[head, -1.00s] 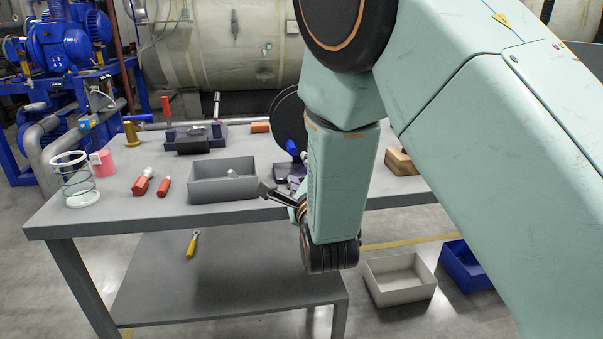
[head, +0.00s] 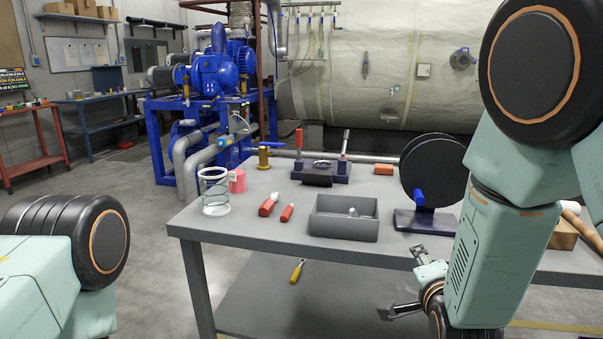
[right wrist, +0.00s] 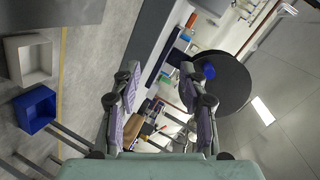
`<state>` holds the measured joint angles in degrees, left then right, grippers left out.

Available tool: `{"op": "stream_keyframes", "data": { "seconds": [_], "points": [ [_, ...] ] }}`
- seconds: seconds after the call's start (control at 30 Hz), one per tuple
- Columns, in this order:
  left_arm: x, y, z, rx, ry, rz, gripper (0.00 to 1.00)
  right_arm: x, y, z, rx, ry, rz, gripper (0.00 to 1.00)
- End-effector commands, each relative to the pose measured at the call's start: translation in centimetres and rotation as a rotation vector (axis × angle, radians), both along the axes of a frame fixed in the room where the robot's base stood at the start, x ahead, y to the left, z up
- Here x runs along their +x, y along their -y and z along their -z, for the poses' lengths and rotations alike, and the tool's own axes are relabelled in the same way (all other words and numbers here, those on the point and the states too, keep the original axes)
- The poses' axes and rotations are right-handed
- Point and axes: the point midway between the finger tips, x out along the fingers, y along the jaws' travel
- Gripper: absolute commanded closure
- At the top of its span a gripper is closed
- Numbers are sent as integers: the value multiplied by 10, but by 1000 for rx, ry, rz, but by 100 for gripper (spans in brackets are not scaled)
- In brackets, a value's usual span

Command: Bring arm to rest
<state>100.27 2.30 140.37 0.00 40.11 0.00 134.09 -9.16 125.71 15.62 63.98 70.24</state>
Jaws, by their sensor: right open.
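My right arm comes down on the right side of the head view. Its gripper (head: 403,284) is open and empty, in front of the grey table's front edge. In the right wrist view the two fingers of the gripper (right wrist: 160,95) stand wide apart with nothing held between them. A link of my left arm shows at the lower left of the head view; my left gripper is out of view.
A yellow-handled tool (head: 297,271) lies on the lower shelf. White (right wrist: 30,60) and blue (right wrist: 35,108) bins stand on the floor.

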Motion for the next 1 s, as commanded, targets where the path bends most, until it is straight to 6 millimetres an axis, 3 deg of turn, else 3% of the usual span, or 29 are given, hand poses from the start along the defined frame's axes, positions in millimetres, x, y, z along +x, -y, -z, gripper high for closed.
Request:
{"op": "stream_keyframes", "data": {
  "seconds": [0.27, 0.4, 0.6, 0.8, 0.9, 1.0],
  "points": [
    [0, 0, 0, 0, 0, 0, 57, -74, -2, 108, -475, -443, -308, 57],
    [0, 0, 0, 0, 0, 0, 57, -139, -3, 169, -661, -678, -554, 57],
    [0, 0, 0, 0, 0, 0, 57, -252, -7, 236, -771, -952, -924, 57],
    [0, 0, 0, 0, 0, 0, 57, -352, -9, 270, -666, -1140, -1085, 57],
    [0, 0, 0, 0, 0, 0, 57, -377, -8, 279, -626, -1190, -1097, 57],
    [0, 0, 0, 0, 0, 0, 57, -387, -8, 283, -612, -1210, -1104, 57]
  ]
}}
